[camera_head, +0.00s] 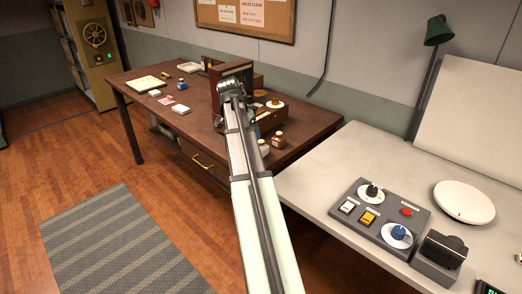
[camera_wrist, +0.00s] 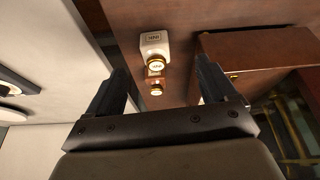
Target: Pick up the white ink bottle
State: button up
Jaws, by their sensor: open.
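A white ink bottle with a label and a copper-rimmed cap (camera_wrist: 154,42) stands on the brown desk in the wrist view, ahead of my gripper. A brownish bottle with a copper cap (camera_wrist: 155,82) is close beside it. My gripper (camera_wrist: 162,66) is open, its two dark fingers apart on either side of the bottles in the picture, with nothing held. In the head view the white bottle (camera_head: 263,148) is on the desk just right of my arm, and the amber bottle (camera_head: 279,140) is right of it. My fingers cannot be made out in the head view.
The brown desk (camera_head: 147,84) also carries a wooden box (camera_head: 270,118), a dark upright case, papers and small items. A pale table (camera_head: 325,171) adjoins it at right, with a control panel (camera_head: 380,214) and a white disc (camera_head: 464,202). In the wrist view, a brown box (camera_wrist: 255,55) is right of the bottles.

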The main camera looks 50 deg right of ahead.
jog(key=shift+m, duration=0.3)
jog(key=x, duration=0.4)
jog(key=d+x, duration=0.1)
jog(key=x, duration=0.3)
jog(key=s+d+r+x, duration=0.1)
jog(key=x, duration=0.3)
jog(key=shift+d+f, duration=0.25)
jog(key=shift+f, duration=0.15)
jog(key=c, duration=1.1)
